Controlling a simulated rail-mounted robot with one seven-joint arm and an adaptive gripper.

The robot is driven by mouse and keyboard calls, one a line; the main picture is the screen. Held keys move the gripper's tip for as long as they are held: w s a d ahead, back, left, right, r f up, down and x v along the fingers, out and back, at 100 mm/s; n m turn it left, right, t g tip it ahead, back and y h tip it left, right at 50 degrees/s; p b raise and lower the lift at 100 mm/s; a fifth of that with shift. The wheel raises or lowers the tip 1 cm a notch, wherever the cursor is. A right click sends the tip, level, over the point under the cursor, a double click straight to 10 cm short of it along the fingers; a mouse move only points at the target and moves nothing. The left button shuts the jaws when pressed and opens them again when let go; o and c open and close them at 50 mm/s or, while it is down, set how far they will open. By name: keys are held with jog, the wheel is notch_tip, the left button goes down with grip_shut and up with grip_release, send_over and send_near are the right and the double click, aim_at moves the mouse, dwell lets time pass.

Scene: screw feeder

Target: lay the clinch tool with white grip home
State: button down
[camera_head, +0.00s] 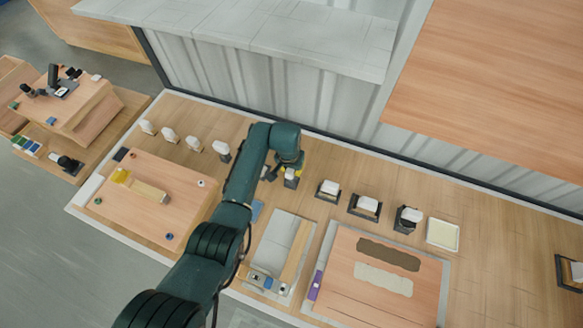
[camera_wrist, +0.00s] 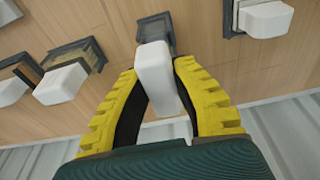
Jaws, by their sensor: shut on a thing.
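The clinch tool's white grip (camera_wrist: 154,72) is between the two yellow fingers of my gripper (camera_wrist: 158,95) in the wrist view. The fingers are shut on it. A dark grey holder (camera_wrist: 157,24) is directly beyond the grip; I cannot tell whether the tool is seated in it or just above it. In the head view my gripper (camera_head: 283,170) is at the back row of the bench, at a white-topped tool (camera_head: 291,173). My wrist partly hides this spot.
Other white-gripped tools stand in dark holders to the right (camera_head: 328,188) (camera_head: 368,204) (camera_head: 408,216). Several white-topped pieces (camera_head: 194,144) stand to the left. A pale tray (camera_head: 442,234), a wooden board (camera_head: 150,205) and a patterned panel (camera_head: 375,280) lie on the bench. The corrugated wall (camera_head: 290,85) rises behind.

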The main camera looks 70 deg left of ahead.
jog(key=c, duration=0.9)
grip_release()
jog(key=shift+f, duration=0.1)
jog(key=r, duration=0.4)
jog(key=s+d+r, duration=0.1)
jog(key=r, duration=0.7)
jog(key=shift+s+d, duration=0.15)
jog(key=shift+d, duration=0.05)
